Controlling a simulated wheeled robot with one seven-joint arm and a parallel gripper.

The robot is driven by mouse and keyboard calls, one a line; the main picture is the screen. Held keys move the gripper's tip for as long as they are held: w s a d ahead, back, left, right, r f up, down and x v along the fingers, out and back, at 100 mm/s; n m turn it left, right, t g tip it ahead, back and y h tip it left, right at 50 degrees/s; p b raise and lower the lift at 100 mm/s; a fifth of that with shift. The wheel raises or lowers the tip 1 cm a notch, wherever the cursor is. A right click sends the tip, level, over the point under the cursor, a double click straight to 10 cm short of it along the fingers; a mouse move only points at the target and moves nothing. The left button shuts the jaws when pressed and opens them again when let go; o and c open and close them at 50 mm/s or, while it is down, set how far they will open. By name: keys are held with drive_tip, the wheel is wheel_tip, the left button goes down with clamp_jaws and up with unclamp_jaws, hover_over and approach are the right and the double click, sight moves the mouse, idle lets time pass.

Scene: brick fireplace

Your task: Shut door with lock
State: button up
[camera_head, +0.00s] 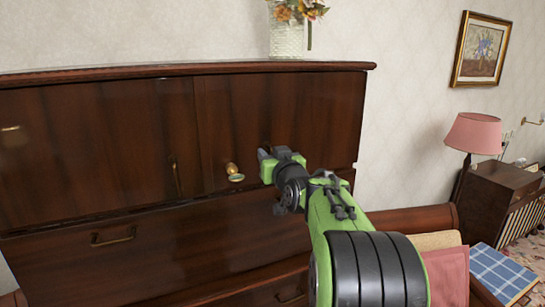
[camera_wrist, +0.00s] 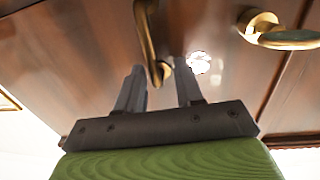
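The dark wood cabinet (camera_head: 90,160) has a right-hand door (camera_head: 310,105) that looks nearly flush with the front; I cannot tell if it is fully shut. A brass lock piece with an oval end (camera_head: 234,173) sits near the seam between the doors. It also shows at the right of the wrist view (camera_wrist: 278,32). My gripper (camera_head: 264,156) is in front of the right-hand door, right of the lock piece. In the wrist view its fingers (camera_wrist: 158,72) are apart, with the end of a brass handle (camera_wrist: 149,35) between or just beyond their tips. Contact is unclear.
The left door has a brass pull (camera_head: 175,176). A drawer with a handle (camera_head: 113,237) lies below. A flower vase (camera_head: 288,38) stands on the cabinet top. A pink lamp (camera_head: 474,134) and a side cabinet (camera_head: 497,195) stand at right.

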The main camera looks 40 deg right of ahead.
drive_tip(key=b+v, duration=0.4)
drive_tip(key=v, duration=1.2)
drive_tip(key=shift+d, duration=0.1)
drive_tip(key=a+f+n+g+y, duration=0.3)
drive_tip(key=a+f+g+y, duration=0.15)
drive_tip(key=a+f, duration=0.85)
drive_tip(key=s+a+f+g+y, duration=0.1)
drive_tip(key=s+a+f+g, duration=0.2)
drive_tip(key=s+a+f, duration=0.2)
drive_tip(key=s+a+f+n+g+y, duration=0.1)
drive_tip(key=s+a+f+g, duration=0.2)
drive_tip(key=s, duration=0.6)
wheel_tip(320, 180, down, 2)
drive_tip(key=a, duration=0.2)
drive_tip(key=shift+s+a, duration=0.35)
drive_tip(key=shift+s, duration=0.05)
